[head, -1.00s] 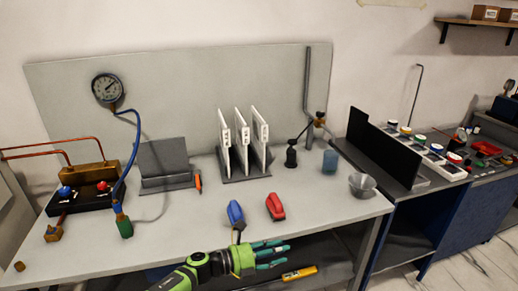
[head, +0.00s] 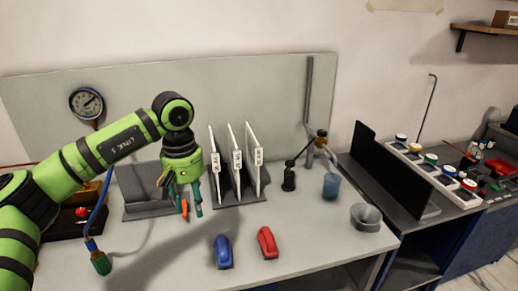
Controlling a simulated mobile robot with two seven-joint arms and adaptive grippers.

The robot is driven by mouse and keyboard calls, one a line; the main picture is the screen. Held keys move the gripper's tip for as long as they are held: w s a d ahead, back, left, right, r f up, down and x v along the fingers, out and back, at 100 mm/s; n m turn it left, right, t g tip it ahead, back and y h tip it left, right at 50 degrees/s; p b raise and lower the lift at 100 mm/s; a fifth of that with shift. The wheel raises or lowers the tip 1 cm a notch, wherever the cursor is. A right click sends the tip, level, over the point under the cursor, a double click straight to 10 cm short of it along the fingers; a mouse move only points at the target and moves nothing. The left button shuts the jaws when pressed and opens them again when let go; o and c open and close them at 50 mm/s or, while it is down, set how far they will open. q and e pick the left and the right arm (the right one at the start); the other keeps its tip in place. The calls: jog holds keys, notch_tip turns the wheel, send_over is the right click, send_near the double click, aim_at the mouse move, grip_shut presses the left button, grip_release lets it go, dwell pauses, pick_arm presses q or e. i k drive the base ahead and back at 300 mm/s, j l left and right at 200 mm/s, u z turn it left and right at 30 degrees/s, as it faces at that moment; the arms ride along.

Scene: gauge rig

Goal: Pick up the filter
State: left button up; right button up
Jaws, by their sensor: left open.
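No object is clearly marked as the filter, and I cannot tell for certain which one it is. A small blue-grey cylinder (head: 331,186) stands upright at the back right of the bench, near a brass valve. A grey funnel-like cup (head: 366,217) sits at the bench's right edge. My left gripper (head: 189,207) points down above the bench with its teal-tipped fingers apart. It is left of the rack of white plates and well left of the cylinder. An orange marker (head: 185,210) shows between the fingers; I see no grip on it. My right gripper is out of view.
White labelled plates (head: 235,163) stand upright in a dark rack beside the left gripper. A blue clip-like piece (head: 222,251) and a red one (head: 267,243) lie at the front. A black fitting (head: 289,178) stands before the valve (head: 321,138). A black divider (head: 388,166) borders the right bench.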

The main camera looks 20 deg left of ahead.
aim_at(252, 160)
jog(key=i, duration=1.5)
